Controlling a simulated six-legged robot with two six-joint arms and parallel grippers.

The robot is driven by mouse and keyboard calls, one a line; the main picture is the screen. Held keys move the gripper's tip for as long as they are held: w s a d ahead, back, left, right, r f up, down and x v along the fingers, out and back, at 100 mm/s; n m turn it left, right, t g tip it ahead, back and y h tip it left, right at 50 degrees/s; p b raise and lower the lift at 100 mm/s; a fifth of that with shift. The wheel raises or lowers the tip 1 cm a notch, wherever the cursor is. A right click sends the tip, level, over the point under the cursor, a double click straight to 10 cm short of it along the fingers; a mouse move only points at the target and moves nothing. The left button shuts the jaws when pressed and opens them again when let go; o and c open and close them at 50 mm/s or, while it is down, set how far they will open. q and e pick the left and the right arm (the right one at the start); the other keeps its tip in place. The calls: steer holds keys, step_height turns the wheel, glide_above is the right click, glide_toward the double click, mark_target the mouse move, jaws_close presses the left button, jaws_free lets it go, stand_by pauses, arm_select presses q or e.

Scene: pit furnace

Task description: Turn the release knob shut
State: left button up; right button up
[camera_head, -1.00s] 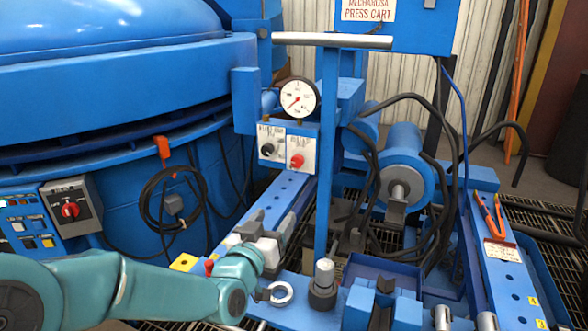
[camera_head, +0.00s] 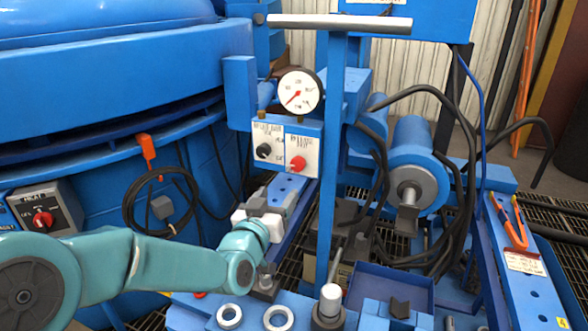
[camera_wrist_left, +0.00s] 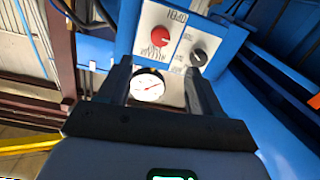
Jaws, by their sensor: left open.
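A black knob (camera_head: 264,150) and a red knob (camera_head: 298,163) sit side by side on white label plates on the blue front panel. The print is too small to tell surely which is the release knob. My left gripper (camera_head: 268,199) is below the panel, apart from both knobs. In the left wrist view the panel appears upside down, with the red knob (camera_wrist_left: 160,36) and the black knob (camera_wrist_left: 198,57) ahead of the fingers. My left gripper (camera_wrist_left: 158,72) is open and empty there. My right gripper is not in view.
A pressure gauge (camera_head: 300,91) stands just above the panel. A blue upright post (camera_head: 328,190) with a crossbar is right of the knobs. Metal rings (camera_head: 279,318) and a cylindrical fitting (camera_head: 330,300) are on the bench below. Black hoses (camera_head: 380,180) hang at right.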

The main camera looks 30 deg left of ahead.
mark_target(297, 167)
arm_select(q)
steer(key=b+x, duration=0.1)
steer(key=x, duration=1.1)
steer(key=shift+w+f, duration=0.1)
steer(key=shift+w, duration=0.3)
steer(key=c, duration=1.1)
